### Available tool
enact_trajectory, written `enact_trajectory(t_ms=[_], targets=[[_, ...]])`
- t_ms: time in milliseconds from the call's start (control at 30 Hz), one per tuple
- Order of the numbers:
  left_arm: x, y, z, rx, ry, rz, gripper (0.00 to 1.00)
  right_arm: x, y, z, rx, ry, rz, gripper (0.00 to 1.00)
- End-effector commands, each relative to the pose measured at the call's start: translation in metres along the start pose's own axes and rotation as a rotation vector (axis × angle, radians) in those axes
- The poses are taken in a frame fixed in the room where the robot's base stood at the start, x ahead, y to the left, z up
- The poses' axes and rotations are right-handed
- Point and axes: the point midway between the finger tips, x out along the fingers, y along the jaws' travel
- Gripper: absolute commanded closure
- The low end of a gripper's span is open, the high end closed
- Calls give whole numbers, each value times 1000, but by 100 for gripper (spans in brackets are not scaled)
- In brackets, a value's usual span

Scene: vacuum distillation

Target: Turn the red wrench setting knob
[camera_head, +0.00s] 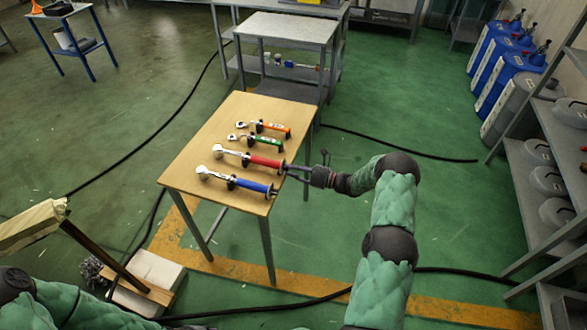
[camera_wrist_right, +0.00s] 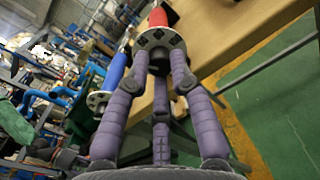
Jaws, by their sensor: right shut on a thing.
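The red torque wrench (camera_head: 265,161) lies on the wooden table, its silver head to the left and its handle end at the table's right edge. My right gripper (camera_head: 288,168) reaches in from the right and is shut on the setting knob at that end. In the right wrist view the red handle (camera_wrist_right: 158,17) ends in a dark round flange (camera_wrist_right: 160,37) with holes, and the fingers (camera_wrist_right: 161,66) close just below it. The fingers partly hide the knob. My left gripper is out of view; only part of my left arm shows at lower left.
A blue wrench (camera_head: 250,186) lies close in front, with green (camera_head: 264,141) and orange (camera_head: 273,128) ones behind. The wooden table (camera_head: 205,145) has free room at its left. Shelving (camera_head: 525,185) stands at the right, and black cables cross the floor.

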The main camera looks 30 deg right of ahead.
Motion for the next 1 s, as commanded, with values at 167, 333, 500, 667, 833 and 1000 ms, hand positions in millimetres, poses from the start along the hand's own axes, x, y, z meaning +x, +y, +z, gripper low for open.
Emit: enact_trajectory(t_ms=[167, 333, 500, 667, 833, 1000], targets=[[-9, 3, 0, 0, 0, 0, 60, 0, 1, 0, 167, 7, 0, 100], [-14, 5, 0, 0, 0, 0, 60, 0, 1, 0, 331, 12, 1, 100], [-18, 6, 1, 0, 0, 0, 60, 0, 1, 0, 492, 16, 1, 100], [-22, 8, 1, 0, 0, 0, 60, 0, 1, -1, 645, 20, 1, 100], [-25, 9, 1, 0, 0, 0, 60, 0, 1, -1, 805, 24, 2, 100], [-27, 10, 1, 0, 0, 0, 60, 0, 1, -1, 961, 29, 2, 100]])
